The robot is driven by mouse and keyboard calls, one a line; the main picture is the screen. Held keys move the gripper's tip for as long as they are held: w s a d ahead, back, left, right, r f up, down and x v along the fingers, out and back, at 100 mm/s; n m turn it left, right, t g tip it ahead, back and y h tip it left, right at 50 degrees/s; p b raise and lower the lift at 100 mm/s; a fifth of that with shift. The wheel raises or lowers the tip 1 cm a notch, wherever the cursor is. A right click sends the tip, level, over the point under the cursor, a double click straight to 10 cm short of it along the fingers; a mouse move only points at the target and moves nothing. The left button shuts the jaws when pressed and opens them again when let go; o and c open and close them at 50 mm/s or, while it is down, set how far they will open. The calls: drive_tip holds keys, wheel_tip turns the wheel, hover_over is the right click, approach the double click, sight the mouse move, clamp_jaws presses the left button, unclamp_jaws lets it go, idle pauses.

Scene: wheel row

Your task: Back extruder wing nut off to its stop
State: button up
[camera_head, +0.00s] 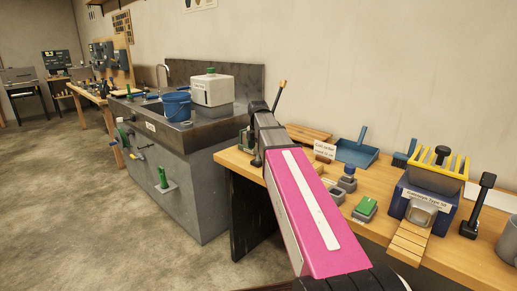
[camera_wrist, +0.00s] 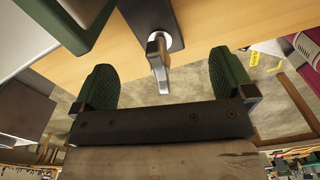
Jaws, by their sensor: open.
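In the wrist view my gripper (camera_wrist: 161,82) has its two green ridged finger pads well apart. Between them stands a grey metal winged piece (camera_wrist: 158,62) on a pale round collar, which looks like the wing nut. It is fixed to a dark plate (camera_wrist: 148,14). Clear space shows between it and each pad, so nothing is gripped. A green-edged grey body (camera_wrist: 75,22) is at upper left, probably part of the extruder. In the head view my pink arm reaches to the bench's left end and hides most of the gripper and the extruder.
The wooden bench (camera_head: 232,160) holds a blue dustpan (camera_head: 357,152), small grey blocks, a green-topped block (camera_head: 366,206) and a blue machine with yellow bars (camera_head: 431,185). The grey sink unit (camera_head: 190,165) with a blue bucket (camera_head: 176,106) stands left. Floor is clear further left.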

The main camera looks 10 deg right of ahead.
drive_tip(key=shift+r, duration=3.5)
